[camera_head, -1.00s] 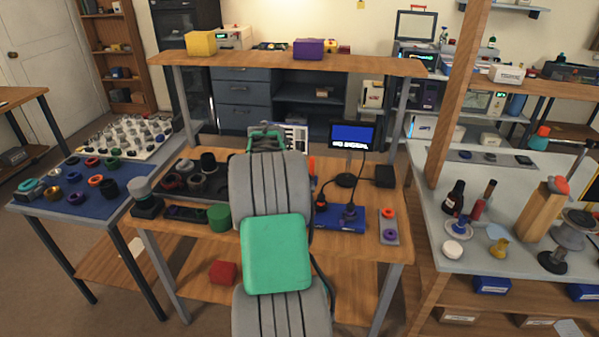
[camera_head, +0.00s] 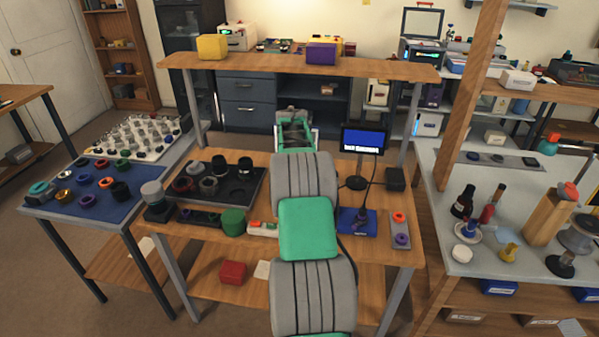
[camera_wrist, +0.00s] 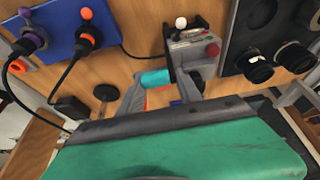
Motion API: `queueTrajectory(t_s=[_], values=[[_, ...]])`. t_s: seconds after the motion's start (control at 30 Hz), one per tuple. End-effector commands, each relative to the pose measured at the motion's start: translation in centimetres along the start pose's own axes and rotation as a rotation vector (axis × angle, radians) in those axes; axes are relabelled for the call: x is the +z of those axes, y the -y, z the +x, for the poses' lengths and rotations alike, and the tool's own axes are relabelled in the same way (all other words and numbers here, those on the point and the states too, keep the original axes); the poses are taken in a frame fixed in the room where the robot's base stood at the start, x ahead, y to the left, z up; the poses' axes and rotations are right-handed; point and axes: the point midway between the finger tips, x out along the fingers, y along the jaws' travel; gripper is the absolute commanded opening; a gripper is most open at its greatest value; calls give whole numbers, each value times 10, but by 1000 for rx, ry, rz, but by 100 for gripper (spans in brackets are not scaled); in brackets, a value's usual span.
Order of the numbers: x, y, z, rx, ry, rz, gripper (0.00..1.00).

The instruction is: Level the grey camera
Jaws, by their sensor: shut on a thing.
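In the wrist view a grey boxy device (camera_wrist: 195,52) with a red knob and a white ball sits on the wooden bench; it may be the grey camera, but I cannot be sure. My gripper (camera_wrist: 162,82) points at it, with its fingers closed around a teal cylinder (camera_wrist: 154,78). I cannot tell whether the cylinder is joined to the grey device. Whether the device is level cannot be read here. In the head view my own arm hides the gripper and what it holds.
A dark tray (camera_head: 246,186) with black and red rings lies left of my arm, beside a green cylinder (camera_head: 233,222). A blue board (camera_head: 356,219) with plugs and a monitor (camera_head: 365,140) stand right. A shelf (camera_head: 290,64) spans behind.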

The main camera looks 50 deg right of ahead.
Motion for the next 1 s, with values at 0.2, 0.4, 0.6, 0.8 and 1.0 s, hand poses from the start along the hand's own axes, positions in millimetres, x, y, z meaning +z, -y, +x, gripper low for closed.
queueTrajectory(t_s=[0.2, 0.4, 0.6, 0.8, 1.0], values=[[-2, -8, 6, 8, -2, 8, 0], [-3, -7, 7, 6, 0, 4, 0], [-2, -6, 8, 5, 0, 1, 0], [-2, -5, 8, 5, 1, -1, 0], [-1, -4, 8, 5, 2, -2, 49]])
